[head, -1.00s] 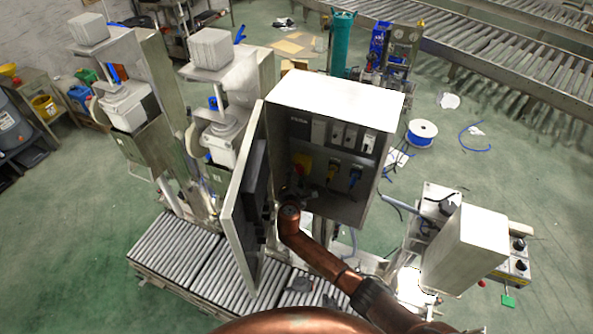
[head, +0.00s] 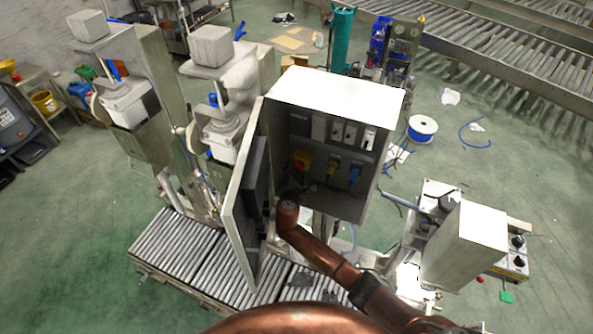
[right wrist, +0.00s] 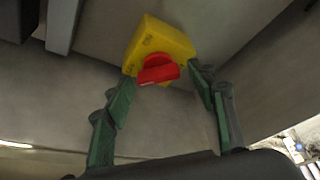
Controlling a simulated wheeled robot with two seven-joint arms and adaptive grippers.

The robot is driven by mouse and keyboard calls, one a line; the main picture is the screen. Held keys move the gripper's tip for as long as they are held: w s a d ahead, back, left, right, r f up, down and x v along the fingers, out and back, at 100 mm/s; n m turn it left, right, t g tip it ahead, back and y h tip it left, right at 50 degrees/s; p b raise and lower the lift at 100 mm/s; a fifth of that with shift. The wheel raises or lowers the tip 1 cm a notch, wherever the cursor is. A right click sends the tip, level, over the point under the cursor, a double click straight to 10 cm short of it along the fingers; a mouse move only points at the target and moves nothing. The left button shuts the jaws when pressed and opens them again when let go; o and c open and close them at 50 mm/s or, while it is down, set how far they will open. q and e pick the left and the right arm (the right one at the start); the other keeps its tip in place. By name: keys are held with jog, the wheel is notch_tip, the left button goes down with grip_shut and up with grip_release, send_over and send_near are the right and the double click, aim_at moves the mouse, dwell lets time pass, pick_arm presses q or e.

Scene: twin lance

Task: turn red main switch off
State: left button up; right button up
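The red main switch (right wrist: 158,69) is a red rotary knob on a yellow base (right wrist: 163,43), inside an open control cabinet. In the head view the switch (head: 301,160) is at the cabinet's lower left, above my right wrist. My right gripper (right wrist: 166,84) is open, with its green fingers on either side of the knob. The fingertips are close to the knob and yellow base; I cannot tell whether they touch. In the head view my right gripper is mostly hidden by the wrist and dim. My left gripper is not in view.
The cabinet (head: 335,95) has its door (head: 240,215) swung open at the left, close to my right wrist. Yellow and blue connectors (head: 354,174) sit right of the switch. A roller conveyor (head: 185,255) runs below, and a white box (head: 470,240) stands at the right.

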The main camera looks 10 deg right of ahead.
jog(key=shift+s+a, duration=0.1)
jog(key=shift+s, duration=0.05)
jog(key=v, duration=1.1)
jog(key=shift+s, duration=0.35)
jog(key=shift+a, duration=0.15)
